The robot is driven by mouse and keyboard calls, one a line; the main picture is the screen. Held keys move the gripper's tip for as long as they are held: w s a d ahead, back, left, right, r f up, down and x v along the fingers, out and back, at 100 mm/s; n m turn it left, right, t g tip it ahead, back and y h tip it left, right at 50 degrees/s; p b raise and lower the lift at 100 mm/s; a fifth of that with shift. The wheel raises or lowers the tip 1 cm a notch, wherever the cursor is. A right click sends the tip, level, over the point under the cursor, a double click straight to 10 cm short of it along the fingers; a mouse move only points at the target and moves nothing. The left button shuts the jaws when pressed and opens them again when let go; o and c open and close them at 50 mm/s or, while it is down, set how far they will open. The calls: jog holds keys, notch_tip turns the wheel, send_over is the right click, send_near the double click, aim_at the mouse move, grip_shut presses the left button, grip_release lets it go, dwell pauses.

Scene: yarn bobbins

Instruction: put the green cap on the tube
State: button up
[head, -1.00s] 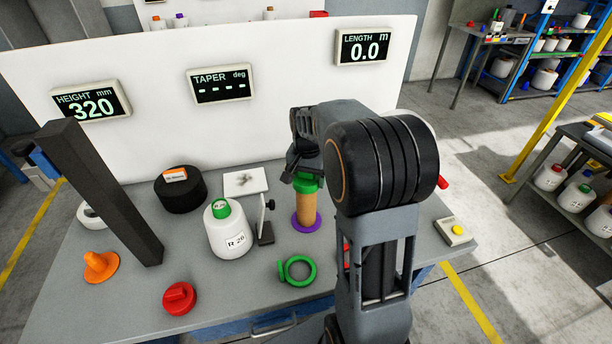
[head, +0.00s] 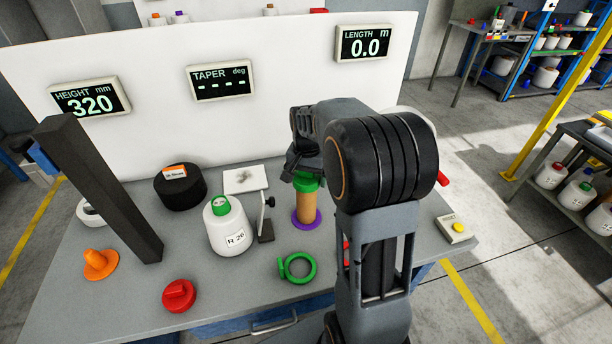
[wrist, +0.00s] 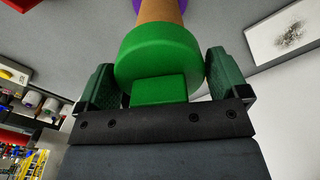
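The green cap (head: 307,184) sits at the top end of the brown tube (head: 305,207), which stands upright on a purple base ring (head: 306,219). In the wrist view the cap (wrist: 160,55) shows as a round disc with a raised block-shaped tab, and the tube (wrist: 160,12) meets its far side. My gripper (wrist: 160,85) is open. Its two dark green fingers stand either side of the tab, with visible gaps between them and the tab. In the head view my gripper (head: 303,165) is just above the cap and partly hidden by my own arm.
A thin upright stand (head: 266,222) and a white bobbin (head: 229,232) are left of the tube. A white panel (head: 200,130) with displays rises behind.

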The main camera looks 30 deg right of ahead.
jog(key=shift+o, duration=0.5)
jog(key=shift+r, duration=0.15)
jog(key=shift+r, duration=0.3)
notch_tip(320, 180, up, 13)
dwell(0.4)
